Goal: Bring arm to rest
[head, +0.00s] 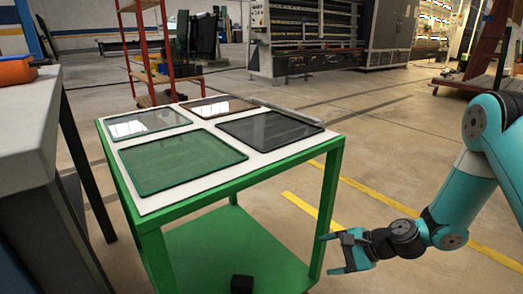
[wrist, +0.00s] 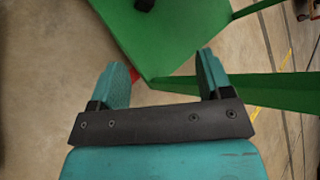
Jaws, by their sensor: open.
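My teal arm (head: 462,200) comes in from the right edge of the head view, bent at the elbow and reaching down to the left. My gripper (head: 332,254) is open, with its fingers pointing left, close to the front right leg of the green table (head: 328,205). In the wrist view my gripper (wrist: 163,72) shows two teal fingers spread apart with nothing between them. The green lower shelf (wrist: 190,30) lies beyond the fingertips. I cannot tell whether a finger touches the table.
Several glass panes, including a green one (head: 180,160) and a dark one (head: 268,129), lie on the white tabletop (head: 228,182). A small black block (head: 242,284) is on the lower shelf. A grey counter (head: 28,130) stands left. Open floor (head: 400,150) lies right of the table.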

